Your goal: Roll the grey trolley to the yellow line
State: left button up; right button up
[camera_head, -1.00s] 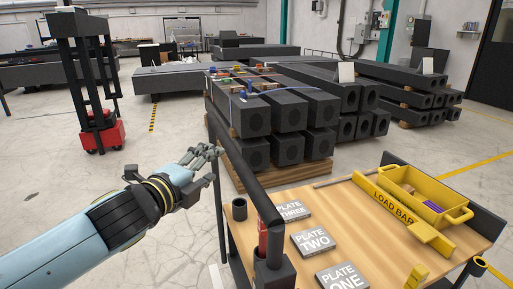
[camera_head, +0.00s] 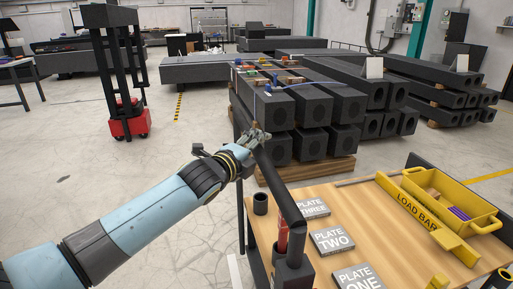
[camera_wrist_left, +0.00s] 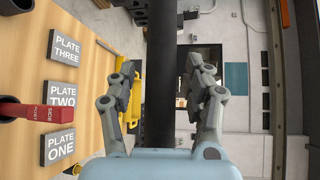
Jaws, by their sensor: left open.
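The trolley has a wooden top (camera_head: 380,245) and a dark handle bar (camera_head: 283,190) along its left side. My left gripper (camera_head: 254,138) is at the far end of this bar. In the left wrist view the bar (camera_wrist_left: 160,110) runs between the two open fingers of the gripper (camera_wrist_left: 160,68), with gaps showing on both sides. A yellow line (camera_head: 492,176) shows on the floor at the right, partly hidden behind the trolley. My right gripper is not in view.
The trolley carries three labelled plates (camera_head: 331,241), a yellow load bar (camera_head: 425,215), a yellow bin (camera_head: 450,188) and a dark cup (camera_head: 260,203). Stacked granite beams (camera_head: 300,105) stand just beyond it. A red stacker (camera_head: 128,120) stands at the left; floor is clear between.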

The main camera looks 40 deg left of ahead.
pick_arm(q)
jog(key=c, duration=1)
grip_shut()
